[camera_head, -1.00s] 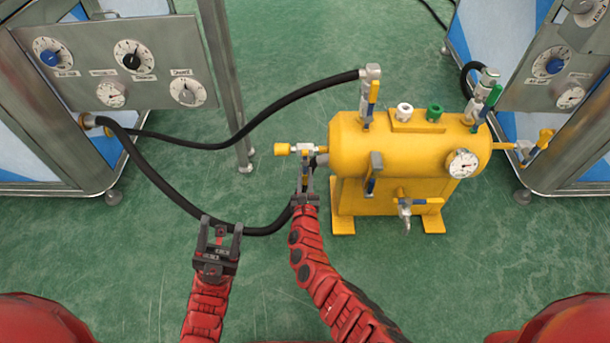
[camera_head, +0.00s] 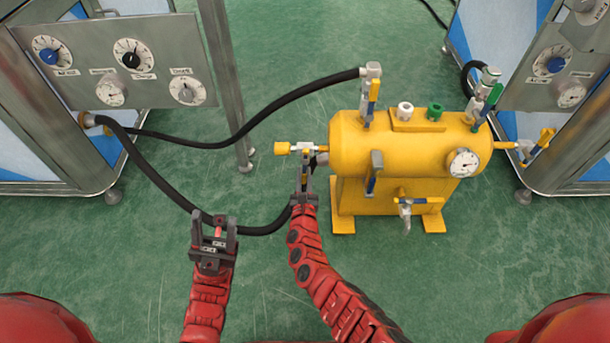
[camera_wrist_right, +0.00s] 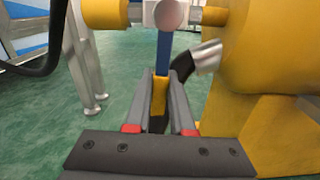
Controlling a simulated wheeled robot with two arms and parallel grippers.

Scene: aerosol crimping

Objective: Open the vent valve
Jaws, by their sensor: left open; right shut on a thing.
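A valve (camera_head: 305,148) with a yellow end cap (camera_head: 282,149) sits at the left end of the yellow tank (camera_head: 385,145). Its blue and yellow lever (camera_wrist_right: 163,55) points down in the right wrist view. My right gripper (camera_head: 305,180) is shut on this lever, below the valve body. The lever's lower end lies between the fingers (camera_wrist_right: 160,100). My left gripper (camera_head: 214,225) is open and empty, left of the tank and beside the black hose. No label shows which valve is the vent valve.
Other lever valves sit on the tank's top left (camera_head: 371,95), front (camera_head: 374,173), bottom (camera_head: 415,203) and right. A pressure gauge (camera_head: 463,163) faces me. Green floor is free in front.

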